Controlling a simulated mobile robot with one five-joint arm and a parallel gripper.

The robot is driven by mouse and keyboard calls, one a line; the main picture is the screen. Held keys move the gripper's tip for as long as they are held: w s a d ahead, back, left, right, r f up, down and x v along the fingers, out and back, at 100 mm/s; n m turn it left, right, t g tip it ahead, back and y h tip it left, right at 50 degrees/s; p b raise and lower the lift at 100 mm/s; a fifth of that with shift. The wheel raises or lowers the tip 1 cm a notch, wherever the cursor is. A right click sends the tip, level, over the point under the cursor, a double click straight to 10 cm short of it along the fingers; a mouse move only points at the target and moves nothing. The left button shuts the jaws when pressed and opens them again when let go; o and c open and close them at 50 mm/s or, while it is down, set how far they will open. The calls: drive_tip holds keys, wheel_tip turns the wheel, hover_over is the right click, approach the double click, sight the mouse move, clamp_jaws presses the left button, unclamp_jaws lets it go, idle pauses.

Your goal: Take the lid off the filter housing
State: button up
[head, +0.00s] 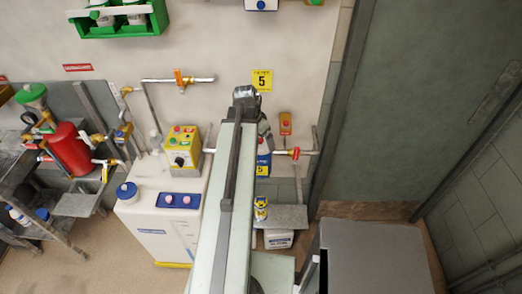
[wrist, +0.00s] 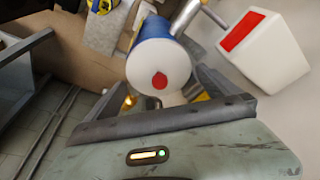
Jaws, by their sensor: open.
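In the wrist view a rounded white and blue body, which looks like the filter housing (wrist: 150,62), stands between the fingers of my gripper (wrist: 162,84).
A pipe with a red valve handle (head: 294,153) runs right of the housing. A grey shelf (head: 287,217) is below. Left of my arm stands a white tank (head: 150,215) with a yellow control box (head: 180,147). A white container with a red panel (wrist: 266,48) is close on the right.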

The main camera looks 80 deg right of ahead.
drive_tip(key=shift+d+f, duration=0.1)
drive_tip(key=shift+f, duration=0.6)
drive_tip(key=shift+r, duration=0.25)
drive_tip(key=c, duration=1.1)
